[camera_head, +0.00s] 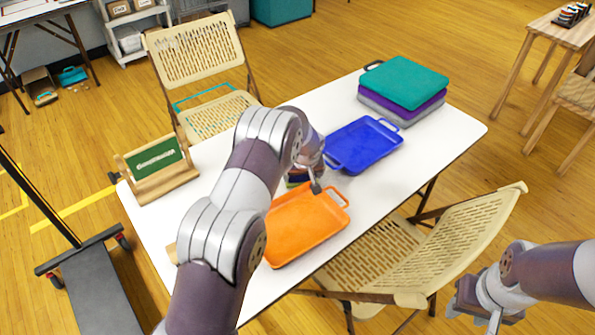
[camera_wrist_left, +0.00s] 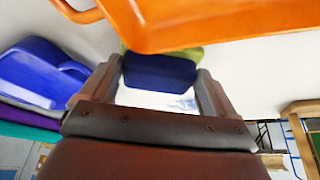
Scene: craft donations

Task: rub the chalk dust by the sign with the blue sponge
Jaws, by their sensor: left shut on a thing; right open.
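The sign (camera_head: 157,154) is a green board in a wooden stand at the left end of the white table. My left gripper (camera_head: 303,178) is low over the table between the orange and blue trays, away from the sign. In the left wrist view its fingers are shut on the blue sponge (camera_wrist_left: 160,72), with a yellow-green edge showing beyond it. In the head view the sponge is mostly hidden by the gripper. I cannot make out chalk dust by the sign; my left arm covers part of that table area. My right gripper (camera_head: 485,305) is open and empty, off the table at lower right.
An orange tray (camera_head: 308,222) lies near the front edge and a blue tray (camera_head: 364,145) further right. Chairs stand behind (camera_head: 200,60) and in front (camera_head: 430,250). Table space near the sign looks clear.

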